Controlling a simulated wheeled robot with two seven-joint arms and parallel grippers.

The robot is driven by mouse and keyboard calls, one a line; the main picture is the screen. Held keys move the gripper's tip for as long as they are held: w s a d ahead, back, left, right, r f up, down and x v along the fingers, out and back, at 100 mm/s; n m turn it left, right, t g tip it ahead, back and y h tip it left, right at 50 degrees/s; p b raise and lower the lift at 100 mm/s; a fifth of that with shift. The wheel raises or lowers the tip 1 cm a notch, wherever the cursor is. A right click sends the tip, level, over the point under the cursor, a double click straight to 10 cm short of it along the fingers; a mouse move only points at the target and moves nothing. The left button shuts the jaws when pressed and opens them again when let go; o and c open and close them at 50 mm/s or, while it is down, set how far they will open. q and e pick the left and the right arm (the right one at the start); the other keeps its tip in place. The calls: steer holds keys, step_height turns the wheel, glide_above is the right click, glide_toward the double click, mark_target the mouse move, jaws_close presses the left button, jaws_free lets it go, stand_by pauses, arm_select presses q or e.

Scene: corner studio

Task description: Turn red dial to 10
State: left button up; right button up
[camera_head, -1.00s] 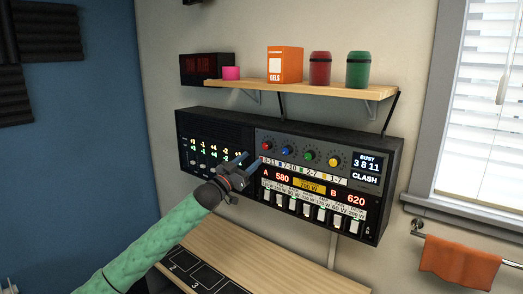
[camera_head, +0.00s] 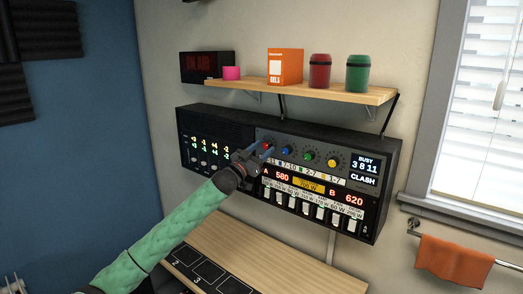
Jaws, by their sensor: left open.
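The red dial (camera_head: 268,146) is the leftmost of a row of coloured dials on the black wall panel (camera_head: 215,127). My left gripper (camera_head: 262,150) is open, with its fingers at the red dial and partly covering it. I cannot tell whether the fingers touch the dial. The label under the red dial is mostly hidden by the gripper. The display (camera_head: 365,164) at the panel's right reads "BUSY 3 8 11" and "CLASH". My right gripper is not in view.
The blue (camera_head: 284,150), green (camera_head: 308,155) and yellow (camera_head: 333,162) dials sit to the right. A wooden shelf (camera_head: 330,93) with a box and cups hangs above. A wooden desk (camera_head: 250,250) is underneath.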

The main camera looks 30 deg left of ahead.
arm_select(q)
steer(key=c, duration=1)
steer(key=shift+m, duration=0.3)
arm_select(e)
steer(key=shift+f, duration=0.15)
arm_select(q)
steer(key=shift+a+m+h+b, duration=0.1)
steer(key=shift+m+h+b, duration=0.3)
steer(key=m+g+h, duration=0.1)
steer(key=m, duration=0.2)
steer(key=shift+h+b, duration=0.4)
steer(key=shift+a+r+m+g, duration=0.1)
steer(key=shift+m+g, duration=0.2)
steer(key=shift+m, duration=0.5)
steer(key=shift+m+h, duration=0.3)
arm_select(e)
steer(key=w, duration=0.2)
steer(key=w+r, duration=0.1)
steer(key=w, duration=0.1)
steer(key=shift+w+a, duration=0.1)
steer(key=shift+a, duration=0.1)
